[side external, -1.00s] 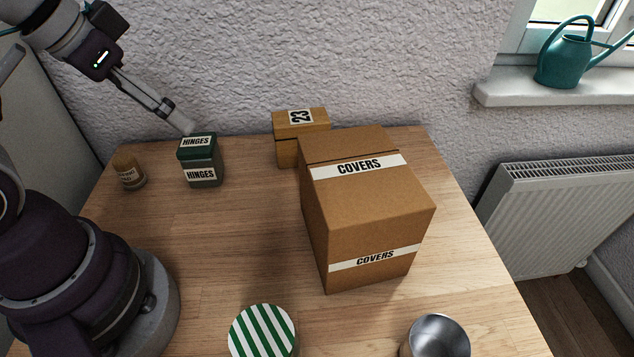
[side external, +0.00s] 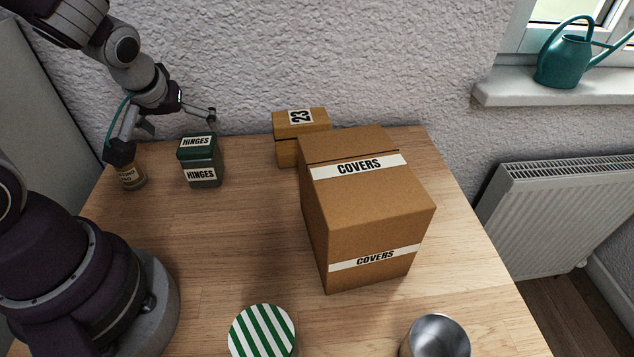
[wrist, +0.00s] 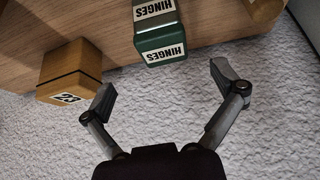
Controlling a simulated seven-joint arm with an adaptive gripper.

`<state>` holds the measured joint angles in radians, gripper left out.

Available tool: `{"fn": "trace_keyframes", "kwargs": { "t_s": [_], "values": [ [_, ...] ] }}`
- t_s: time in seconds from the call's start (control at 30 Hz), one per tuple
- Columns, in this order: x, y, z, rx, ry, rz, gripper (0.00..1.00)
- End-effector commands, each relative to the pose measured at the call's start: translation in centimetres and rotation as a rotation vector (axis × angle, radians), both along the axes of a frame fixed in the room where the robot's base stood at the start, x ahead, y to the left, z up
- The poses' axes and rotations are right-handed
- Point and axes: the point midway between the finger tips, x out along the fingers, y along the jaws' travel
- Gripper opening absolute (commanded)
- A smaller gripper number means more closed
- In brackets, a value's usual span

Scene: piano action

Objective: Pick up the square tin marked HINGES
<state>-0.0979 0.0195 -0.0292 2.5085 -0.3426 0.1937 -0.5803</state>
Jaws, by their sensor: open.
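The square dark green tin (side external: 203,163) stands upright on the table at the back left, with white HINGES labels on its lid and front. It also shows inverted at the top middle of the wrist view (wrist: 163,28). My gripper (side external: 180,121) is open and empty, just behind and above the tin, close to the wall. In the wrist view its spread fingers (wrist: 163,82) are on either side of the tin's line, apart from it. Part of the gripper is hard to make out in the side view.
A small brown jar (side external: 132,181) stands left of the tin, partly hidden by my arm. A small box marked 23 (side external: 288,151) and a large COVERS box (side external: 366,220) stand to the right. A striped lid (side external: 262,330) and metal cup (side external: 437,338) are in front. The table before the tin is clear.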

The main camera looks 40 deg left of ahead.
Motion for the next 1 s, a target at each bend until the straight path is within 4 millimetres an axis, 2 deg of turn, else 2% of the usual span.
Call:
{"fn": "trace_keyframes", "kwargs": {
  "t_s": [0.2, 0.37, 0.63, 0.73, 0.97, 1.0],
  "values": [
    [1.1, 1.3, -3.0, -0.001, 0.006, 0.002, 0.94],
    [1.6, 1.8, -4.1, -0.001, 0.003, 0.0, 0.94],
    [3.3, 3.7, -7.4, -0.003, 0.004, -0.002, 0.94],
    [3.5, 4.0, -8.1, -0.001, 0.003, -0.002, 0.94],
    [3.6, 4.1, -8.2, -0.001, 0.0, -0.003, 0.94],
    [3.6, 4.1, -8.1, -0.001, 0.0, -0.003, 0.88]
  ]
}}
